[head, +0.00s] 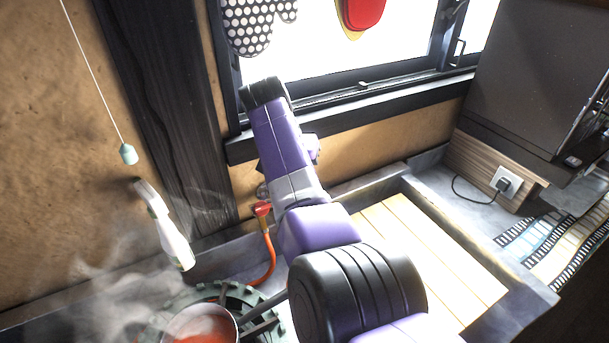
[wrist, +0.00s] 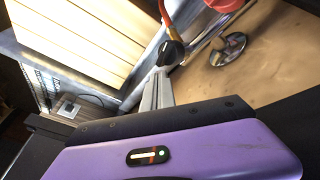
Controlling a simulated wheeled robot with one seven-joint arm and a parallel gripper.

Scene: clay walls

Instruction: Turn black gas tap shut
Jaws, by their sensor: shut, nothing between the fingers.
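My gripper (wrist: 163,70) is shut, and its grey fingers reach up from the purple wrist in the wrist view. At their tips is a dark rounded part (wrist: 172,53), just below an orange hose. I cannot tell whether it is the black tap's handle or the fingertips themselves, nor whether they touch. In the head view a red fitting (head: 262,208) with an orange hose (head: 268,262) shows by the wall. My arm hides the gripper and any black tap there.
A steaming pot of red food (head: 203,326) stands on a burner at the lower left. A white bottle (head: 172,235) appears near the wall. A wooden slatted board (head: 440,245) lies right of my arm. A dark cabinet (head: 530,75) and a plugged socket (head: 506,182) are farther right.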

